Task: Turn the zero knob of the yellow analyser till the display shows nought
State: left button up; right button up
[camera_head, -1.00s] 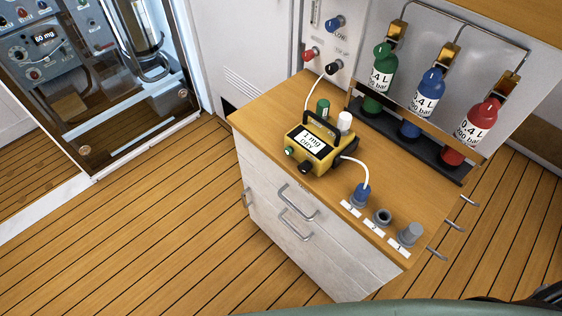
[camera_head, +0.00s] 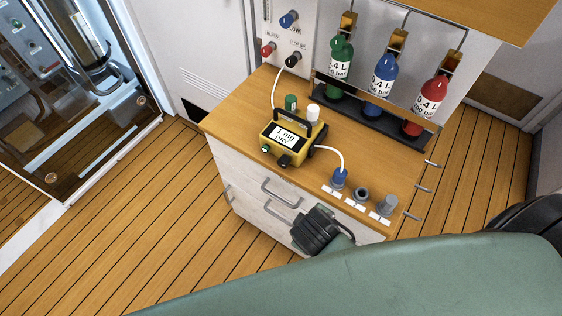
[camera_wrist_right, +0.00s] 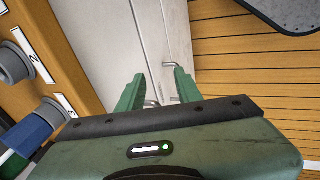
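The yellow analyser (camera_head: 294,154) stands on the wooden top of the cabinet. Its display (camera_head: 285,137) reads "1 mg DRY". A green knob (camera_head: 266,149) and a black knob (camera_head: 284,160) sit on its front; I cannot read which one is the zero knob. My right gripper (camera_wrist_right: 158,90) is open and empty in the right wrist view, facing the white cabinet front below the top. In the head view the right hand (camera_head: 322,232) is below and to the right of the analyser, apart from it. My left gripper is not in view.
A blue plug (camera_head: 339,178) with a white hose sits beside a dark socket (camera_head: 361,194) and a grey one (camera_head: 387,205). Green, blue and red bottles (camera_head: 384,85) stand in a rack behind. Drawer handles (camera_head: 280,194) stick out in front. Wooden floor is clear at left.

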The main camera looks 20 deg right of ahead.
jog(key=w+a+r+n+t+h, duration=0.3)
jog(key=w+r+n, duration=0.1)
jog(key=r+n, duration=0.2)
jog(key=n+t+h, duration=0.3)
jog(key=n+t, duration=0.3)
jog(key=n, duration=0.1)
send_near(282, 165)
jog(key=w+d, duration=0.1)
jog(key=p+x, duration=0.1)
jog(key=x, duration=0.6)
jog(key=shift+w+d+f, duration=0.1)
jog(key=shift+w+f, duration=0.1)
jog(key=shift+w, duration=0.1)
grip_shut()
jog(key=n+g+p, duration=0.1)
jog(key=p, duration=0.4)
jog(key=shift+r, duration=0.35)
jog(key=shift+f+n+p, duration=0.1)
jog(key=shift+n+p, duration=0.2)
jog(key=shift+p, duration=0.2)
jog(key=shift+f, duration=0.2)
